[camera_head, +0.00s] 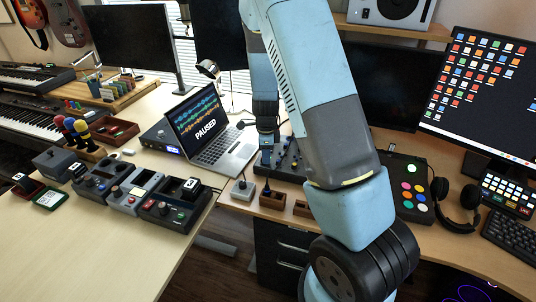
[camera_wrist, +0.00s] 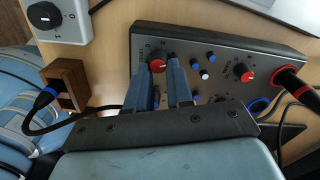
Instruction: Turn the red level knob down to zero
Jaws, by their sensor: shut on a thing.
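In the wrist view, a red-capped knob (camera_wrist: 157,57) with a black skirt stands at the left end of a dark grey control panel (camera_wrist: 215,42). My gripper (camera_wrist: 157,66) has its two blue fingers on either side of this knob and is shut on it. A second red-capped knob (camera_wrist: 243,72) sits further right on the same panel. In the head view, my gripper reaches down to the panel (camera_head: 292,172), and the knob is hidden.
Small blue and white knobs (camera_wrist: 208,73) lie between the two red ones. A red-ringed plug (camera_wrist: 288,77) and black cables are at the panel's right. A grey box with a black knob (camera_wrist: 47,18) and a wooden block (camera_wrist: 68,84) are at left. A laptop (camera_head: 216,140) stands nearby.

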